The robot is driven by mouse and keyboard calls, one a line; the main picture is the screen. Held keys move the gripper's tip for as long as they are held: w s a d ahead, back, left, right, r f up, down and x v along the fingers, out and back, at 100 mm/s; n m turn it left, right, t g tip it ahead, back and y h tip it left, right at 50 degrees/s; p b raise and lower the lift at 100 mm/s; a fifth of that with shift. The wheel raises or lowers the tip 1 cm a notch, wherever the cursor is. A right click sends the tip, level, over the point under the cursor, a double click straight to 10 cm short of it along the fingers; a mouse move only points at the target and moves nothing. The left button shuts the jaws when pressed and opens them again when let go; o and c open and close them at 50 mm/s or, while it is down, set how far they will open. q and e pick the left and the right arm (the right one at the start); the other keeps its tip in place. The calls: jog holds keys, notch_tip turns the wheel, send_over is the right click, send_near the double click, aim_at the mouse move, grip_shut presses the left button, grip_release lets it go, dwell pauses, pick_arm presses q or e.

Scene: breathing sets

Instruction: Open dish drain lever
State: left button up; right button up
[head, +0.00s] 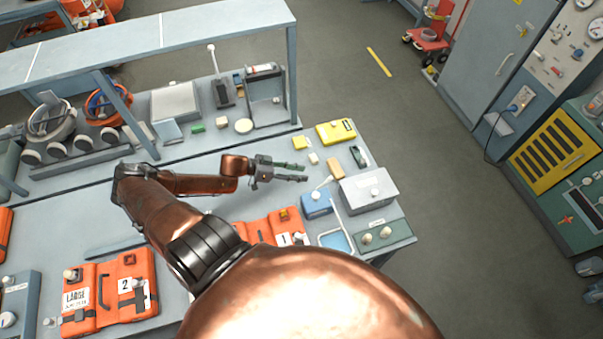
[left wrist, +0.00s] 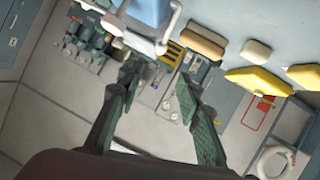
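My left gripper (head: 304,171) is above the worktop in the head view, with its two fingers apart and nothing between them. The left wrist view also shows the gripper (left wrist: 158,80) open and empty. A shallow blue dish (head: 337,242) sits at the right front of the worktop, right of and nearer than the gripper. A blue box (head: 317,206) with a thin pale lever-like rod (head: 323,184) stands just behind it. I cannot tell whether this rod is the drain lever. A blue body (left wrist: 150,10) with a white bar shows beyond the fingertips in the left wrist view. My right gripper is not in view.
A grey box (head: 368,190) and a green panel with round knobs (head: 385,236) stand right of the dish. Yellow cases (head: 336,131) and small blocks lie behind the gripper. Orange packs (head: 270,229) lie left of the dish. A shelf (head: 150,40) overhangs the back left.

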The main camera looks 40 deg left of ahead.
pick_arm(q)
jog(key=shift+c, duration=0.6)
jog(key=shift+m+b, duration=0.35)
jog(key=shift+m, duration=0.15)
jog(key=shift+c, duration=0.8)
jog(key=m+b, duration=0.1)
jog(key=m, duration=0.2)
jog(key=r+m+b, duration=0.1)
jog(key=m+b, duration=0.1)
jog(key=m, duration=0.1)
jog(key=s+m+b, duration=0.1)
jog(key=m, duration=0.2)
jog(key=shift+s+a+r+g+b, duration=0.1)
jog(key=shift+a+r+g+b, duration=0.1)
jog(key=shift+a+g+b, duration=0.15)
jog(key=c, duration=0.5)
jog(key=m+b, duration=0.1)
jog(key=m, duration=0.3)
jog(key=s+m+b, duration=0.1)
jog(key=m, duration=0.1)
jog(key=shift+a+r+m+g+y+b, duration=0.25)
jog(key=shift+a+r+m+y+b, duration=0.05)
jog(key=shift+a+r, duration=0.1)
grip_shut()
jog(key=w+d+f+m, duration=0.3)
jog(key=w+d+f, duration=0.3)
jog(key=w+d, duration=0.1)
jog(key=shift+w+d+p, duration=0.2)
jog(key=shift+w+p, duration=0.2)
jog(key=shift+w, duration=0.45)
